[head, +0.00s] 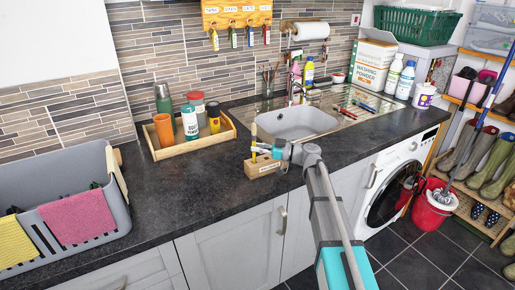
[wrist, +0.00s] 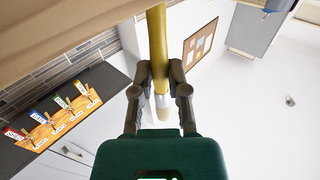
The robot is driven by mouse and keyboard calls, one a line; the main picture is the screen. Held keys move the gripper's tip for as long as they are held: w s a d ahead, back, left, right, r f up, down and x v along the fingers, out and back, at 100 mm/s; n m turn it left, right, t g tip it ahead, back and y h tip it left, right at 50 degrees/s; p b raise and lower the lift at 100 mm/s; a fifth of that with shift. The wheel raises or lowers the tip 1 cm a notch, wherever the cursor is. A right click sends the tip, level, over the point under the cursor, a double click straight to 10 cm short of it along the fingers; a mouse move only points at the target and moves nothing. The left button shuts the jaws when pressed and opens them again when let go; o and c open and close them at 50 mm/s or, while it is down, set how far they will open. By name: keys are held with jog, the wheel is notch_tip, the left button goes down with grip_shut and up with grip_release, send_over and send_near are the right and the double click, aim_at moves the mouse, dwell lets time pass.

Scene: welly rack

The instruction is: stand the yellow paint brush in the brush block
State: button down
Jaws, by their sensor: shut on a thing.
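The yellow paint brush (head: 254,132) is upright in the head view, at the left end of the wooden brush block (head: 263,168). The block sits on the dark worktop near its front edge, before the sink. My gripper (head: 262,149) comes in from the right, just above the block, and is shut on the brush. In the wrist view my gripper (wrist: 161,90) clasps the brush (wrist: 157,42) near its silver band. The handle runs out of the top of the picture, past a blurred tan surface (wrist: 60,20). I cannot tell whether its lower end is inside the block.
The grey sink (head: 292,122) lies behind the block. A wooden tray (head: 226,131) with a flask, cups and jars stands to the left. A grey basket (head: 92,222) with cloths is at the far left. Several brushes or pens (head: 364,107) lie on the drainer.

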aim_at(254, 130)
jog(key=shift+f+b, duration=0.55)
jog(key=shift+f, duration=0.1)
jog(key=c, duration=0.6)
grip_release()
jog(key=shift+o, duration=0.2)
jog(key=shift+r, duration=0.2)
notch_tip(254, 130, up, 9)
jog(key=p, duration=0.9)
jog(key=shift+r+p, duration=0.4)
jog(key=shift+p, duration=0.2)
